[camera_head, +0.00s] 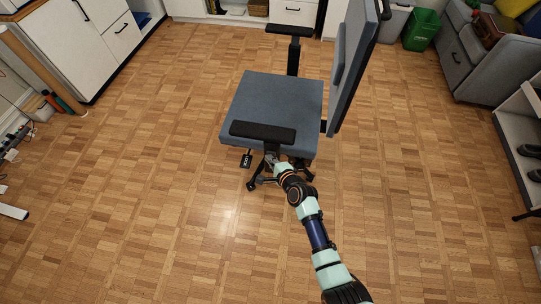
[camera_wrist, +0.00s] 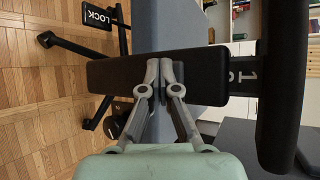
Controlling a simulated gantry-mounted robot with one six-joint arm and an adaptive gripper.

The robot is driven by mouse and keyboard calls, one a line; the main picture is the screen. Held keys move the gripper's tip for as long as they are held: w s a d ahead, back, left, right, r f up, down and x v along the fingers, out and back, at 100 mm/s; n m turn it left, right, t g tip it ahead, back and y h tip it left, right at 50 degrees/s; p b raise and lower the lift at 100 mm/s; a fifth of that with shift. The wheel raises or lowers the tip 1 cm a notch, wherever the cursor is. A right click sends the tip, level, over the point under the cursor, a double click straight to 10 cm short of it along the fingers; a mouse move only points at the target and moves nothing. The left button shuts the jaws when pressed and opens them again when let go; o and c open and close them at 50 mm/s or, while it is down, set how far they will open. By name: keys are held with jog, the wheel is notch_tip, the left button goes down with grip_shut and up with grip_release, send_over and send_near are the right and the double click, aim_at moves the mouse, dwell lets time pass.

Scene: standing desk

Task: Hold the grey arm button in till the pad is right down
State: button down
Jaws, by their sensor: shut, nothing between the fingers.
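The near armrest has a black pad (camera_head: 262,132) on a dark post (camera_wrist: 115,74). In the wrist view the picture lies sideways, with the pad (camera_wrist: 283,80) at the right and a stem marked "1" (camera_wrist: 246,82) showing between sleeve and pad. The pad stands a short way off the sleeve. My gripper (camera_wrist: 160,64) is shut and empty, its fingertips in front of the middle of the sleeve. I cannot tell whether they touch it. The grey button is not visible; the fingers may cover it. In the head view my gripper (camera_head: 271,161) is below the pad, at the post.
The chair's blue-grey seat (camera_head: 272,100) is behind the post, with its backrest (camera_head: 352,65) to the right and the other armrest (camera_head: 289,30) beyond. A LOCK tag (camera_wrist: 98,16) hangs on a lever under the seat. Wood floor (camera_head: 160,200) is open around the chair.

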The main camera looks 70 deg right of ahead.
jog(key=shift+a+r, duration=0.1)
jog(key=shift+s+a+p, duration=0.1)
jog(key=shift+a+p, duration=0.6)
jog(key=shift+a, duration=0.1)
jog(key=a+p, duration=0.2)
jog(key=a, duration=0.1)
jog(key=a+p, duration=0.1)
jog(key=a, duration=0.1)
jog(key=shift+s, duration=0.35)
